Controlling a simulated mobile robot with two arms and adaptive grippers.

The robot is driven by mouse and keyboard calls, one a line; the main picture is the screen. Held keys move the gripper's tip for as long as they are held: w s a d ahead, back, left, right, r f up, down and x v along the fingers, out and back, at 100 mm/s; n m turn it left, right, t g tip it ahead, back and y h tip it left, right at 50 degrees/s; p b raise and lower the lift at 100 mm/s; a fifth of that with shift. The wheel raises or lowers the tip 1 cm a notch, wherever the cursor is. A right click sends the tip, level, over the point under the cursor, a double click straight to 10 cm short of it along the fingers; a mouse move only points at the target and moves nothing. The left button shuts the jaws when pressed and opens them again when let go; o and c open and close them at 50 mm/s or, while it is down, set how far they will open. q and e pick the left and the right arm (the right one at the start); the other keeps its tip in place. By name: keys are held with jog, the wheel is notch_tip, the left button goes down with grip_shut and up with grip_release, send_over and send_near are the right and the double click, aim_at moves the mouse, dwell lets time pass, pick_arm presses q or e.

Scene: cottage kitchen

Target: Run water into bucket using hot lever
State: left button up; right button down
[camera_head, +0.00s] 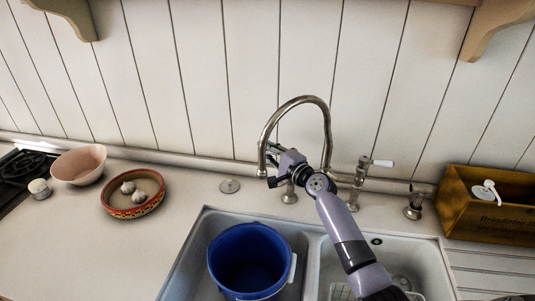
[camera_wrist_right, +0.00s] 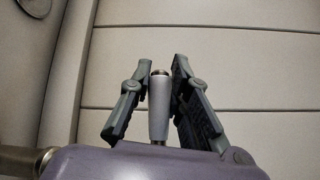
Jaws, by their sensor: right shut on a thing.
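The blue bucket (camera_head: 250,258) stands upright in the left sink basin, with its white handle at its right side. The curved metal tap (camera_head: 326,125) rises behind the sink, and its spout end hangs behind the bucket's rim in the picture. I see no stream of water below it. My right gripper (camera_head: 274,160) is at the tap's left side. In the right wrist view, its fingers (camera_wrist_right: 156,88) are shut around the white hot lever (camera_wrist_right: 159,105). In the head view the gripper hides that lever. The other white-handled lever (camera_head: 382,163) is at the right. My left gripper is out of view.
A bowl with garlic (camera_head: 133,208) and a pinkish bowl (camera_head: 78,167) sit on the left counter. A wooden crate (camera_head: 490,205) stands at the right. The right basin (camera_head: 425,262) is partly behind my right arm. A soap-pump-like fitting (camera_head: 414,208) stands behind it.

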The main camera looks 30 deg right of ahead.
jog(key=shift+s+a+f+n+g+y+b, duration=0.1)
jog(key=shift+s+a+n+g+y+b, duration=0.15)
jog(key=shift+s+n+g+y+b, duration=1.1)
jog(key=shift+s+a+n+g+y+b, duration=0.35)
jog(key=shift+n+y+b, duration=1.1)
jog(key=shift+b, duration=1.85)
jog(key=shift+s+a+f+n+g+y+b, duration=0.15)
jog(key=shift+s+n+g+y+b, duration=0.6)
jog(key=shift+y+b, duration=1.35)
jog(key=shift+w+r+g, duration=0.1)
jog(key=shift+w+g, duration=0.05)
jog(key=shift+g, duration=0.1)
jog(key=c, duration=1.5)
grip_release()
jog(key=shift+r, duration=0.1)
jog(key=shift+d, duration=0.1)
jog(key=v, duration=1.2)
jog(key=shift+r, duration=0.1)
